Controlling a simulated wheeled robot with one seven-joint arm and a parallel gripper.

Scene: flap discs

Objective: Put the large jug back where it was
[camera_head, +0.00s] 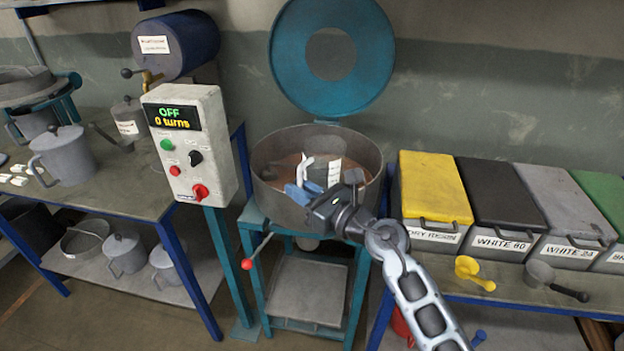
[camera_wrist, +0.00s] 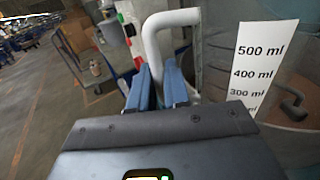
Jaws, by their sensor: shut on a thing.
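The jug in my grip looks clear, with a pale handle and a white scale strip (camera_head: 334,172) reading up to 500 ml. Its see-through body is hard to make out. It shows over or within the open mouth of the grey drum (camera_head: 268,192); the exact height cannot be told. My gripper (camera_head: 303,190) is shut on the handle, and its blue fingers close about it in the wrist view (camera_wrist: 158,85). The jug's strip (camera_wrist: 262,68) stands right of the fingers, slightly tilted. The jug's base is hidden.
The drum's teal lid (camera_head: 370,65) stands raised behind. A control box (camera_head: 190,145) reads OFF, 0 turns. Labelled bins, including a yellow-lidded one (camera_head: 432,185), line the right bench with scoops before them. A grey jug (camera_head: 68,158) and other vessels occupy the left bench.

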